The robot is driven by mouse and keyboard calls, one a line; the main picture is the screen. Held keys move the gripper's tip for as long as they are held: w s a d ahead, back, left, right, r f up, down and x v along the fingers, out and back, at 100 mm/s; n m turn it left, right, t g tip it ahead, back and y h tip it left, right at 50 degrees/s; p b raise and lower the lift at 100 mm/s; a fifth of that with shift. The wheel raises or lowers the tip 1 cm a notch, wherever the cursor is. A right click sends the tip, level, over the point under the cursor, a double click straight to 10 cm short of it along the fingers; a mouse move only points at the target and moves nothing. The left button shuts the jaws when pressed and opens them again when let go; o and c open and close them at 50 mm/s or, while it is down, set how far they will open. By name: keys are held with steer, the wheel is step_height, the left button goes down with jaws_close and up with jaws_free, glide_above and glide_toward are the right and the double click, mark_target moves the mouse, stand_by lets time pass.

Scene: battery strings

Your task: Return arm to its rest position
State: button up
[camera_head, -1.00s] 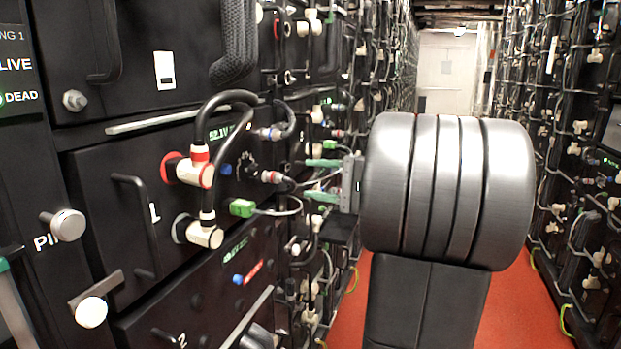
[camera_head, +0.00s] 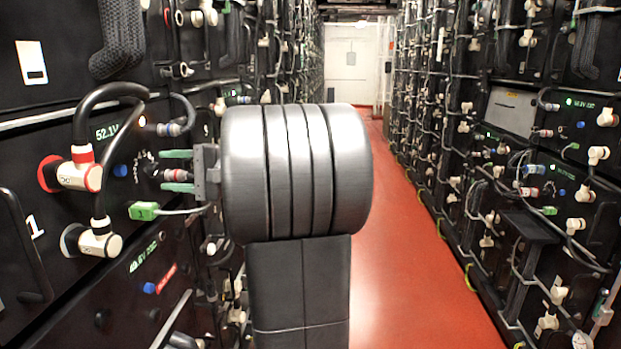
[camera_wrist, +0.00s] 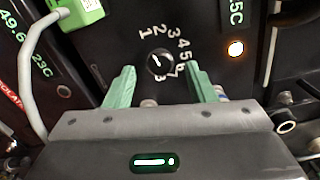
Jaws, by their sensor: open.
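My gripper (camera_head: 176,172) has two green fingers and is open and empty in the head view, beside the front of battery module 1 (camera_head: 32,226) on the left rack. My thick grey arm fills the middle of that view. In the wrist view my gripper (camera_wrist: 160,88) has its fingers spread on either side of a black rotary knob (camera_wrist: 160,64) with numbers around it. I cannot tell how far the fingertips are from the panel. A lit orange lamp (camera_wrist: 236,48) is at the knob's upper right.
A black rack (camera_head: 520,200) lines the right side. The red aisle floor (camera_head: 405,270) between the racks is clear.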

mark_target(158, 170)
steer(key=a, duration=0.3)
steer(key=shift+w+a, duration=0.1)
steer(key=shift+a, duration=0.05)
stand_by(0.3)
